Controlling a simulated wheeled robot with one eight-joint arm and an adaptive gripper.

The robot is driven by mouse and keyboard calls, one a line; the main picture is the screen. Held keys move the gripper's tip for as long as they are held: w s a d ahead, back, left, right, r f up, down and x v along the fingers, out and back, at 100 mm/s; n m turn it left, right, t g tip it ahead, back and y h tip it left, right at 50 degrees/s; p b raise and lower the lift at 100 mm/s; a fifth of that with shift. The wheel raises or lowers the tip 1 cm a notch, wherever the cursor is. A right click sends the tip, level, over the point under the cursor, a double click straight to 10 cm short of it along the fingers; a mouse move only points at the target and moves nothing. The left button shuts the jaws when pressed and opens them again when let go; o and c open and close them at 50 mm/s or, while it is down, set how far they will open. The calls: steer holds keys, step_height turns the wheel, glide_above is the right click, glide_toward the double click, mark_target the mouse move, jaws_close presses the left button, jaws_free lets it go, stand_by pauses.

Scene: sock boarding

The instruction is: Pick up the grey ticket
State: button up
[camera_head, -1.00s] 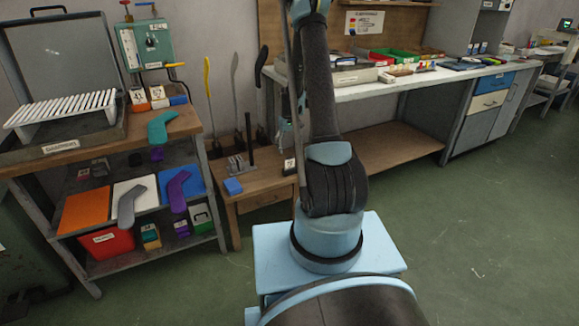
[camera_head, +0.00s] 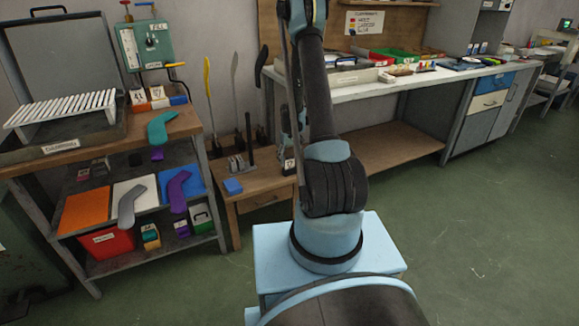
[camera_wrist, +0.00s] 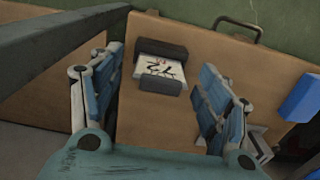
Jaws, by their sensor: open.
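The grey ticket (camera_wrist: 162,68), a white card with black marks between dark grey bars, lies on a low wooden bench in the wrist view. In the head view the ticket (camera_head: 289,165) is a small pale patch at the bench's right end, partly beside my arm. My gripper (camera_wrist: 155,64) is open, with one blue finger on each side of the ticket in the picture. Neither finger visibly touches it, and the height left between them is hard to tell. In the head view my arm mostly hides the gripper.
The low bench (camera_head: 262,187) also bears a blue block (camera_head: 233,186), a small grey rack (camera_head: 237,163) and upright sock boards behind. A shelf unit with colored socks and trays stands left. A long workbench (camera_head: 400,85) stands right. Green floor is open at right.

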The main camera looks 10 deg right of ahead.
steer(key=c, duration=1.2)
